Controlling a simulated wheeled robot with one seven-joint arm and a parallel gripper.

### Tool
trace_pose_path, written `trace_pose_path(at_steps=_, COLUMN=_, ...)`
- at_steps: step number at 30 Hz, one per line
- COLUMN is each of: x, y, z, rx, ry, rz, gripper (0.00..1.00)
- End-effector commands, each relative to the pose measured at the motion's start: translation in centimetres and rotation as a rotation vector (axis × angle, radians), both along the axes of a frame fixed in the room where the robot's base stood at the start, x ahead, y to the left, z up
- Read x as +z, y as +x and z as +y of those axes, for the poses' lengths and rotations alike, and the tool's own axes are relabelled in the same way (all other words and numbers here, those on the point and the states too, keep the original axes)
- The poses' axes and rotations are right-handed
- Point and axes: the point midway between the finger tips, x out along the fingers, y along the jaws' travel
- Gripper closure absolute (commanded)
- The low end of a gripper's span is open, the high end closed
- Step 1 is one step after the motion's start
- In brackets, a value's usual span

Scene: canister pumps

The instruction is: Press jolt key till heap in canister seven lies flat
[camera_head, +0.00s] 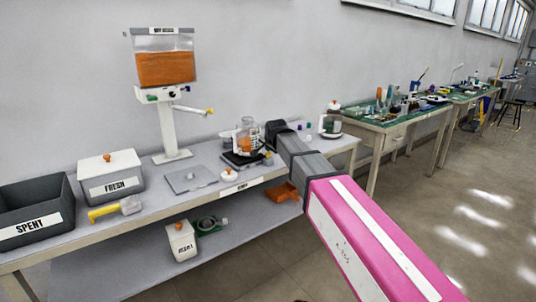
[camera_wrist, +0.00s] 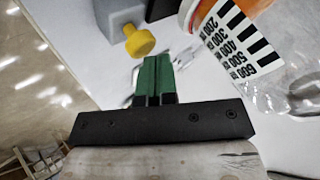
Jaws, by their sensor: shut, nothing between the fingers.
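A clear canister (camera_head: 249,128) with orange material low inside stands on a dark base (camera_head: 242,160) on the bench. It also shows in the wrist view (camera_wrist: 238,42), cut off by the frame, with a black-and-white scale. No number seven is readable on it, and the shape of its heap cannot be made out. A yellow round knob (camera_wrist: 140,41) sticks out of a grey block (camera_wrist: 118,17); no label shows that it is the jolt key. My gripper (camera_wrist: 153,60) has its green fingers shut and empty. In the image their tips lie just below the knob; contact cannot be told.
A FRESH box (camera_head: 110,186), SPENT bin (camera_head: 35,232) and yellow-handled tool (camera_head: 105,212) are at left. Another jar (camera_head: 331,122) stands right of my arm. An orange tray (camera_head: 283,192) is on the lower shelf.

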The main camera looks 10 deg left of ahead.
Motion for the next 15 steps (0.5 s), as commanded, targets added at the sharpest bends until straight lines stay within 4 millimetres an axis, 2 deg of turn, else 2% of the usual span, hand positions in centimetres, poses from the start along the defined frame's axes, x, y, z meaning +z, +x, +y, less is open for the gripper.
trace_pose_path(at_steps=15, x=-0.6, y=-0.02, z=0.01, rx=0.0, ry=-0.001, rz=0.001, gripper=1.0)
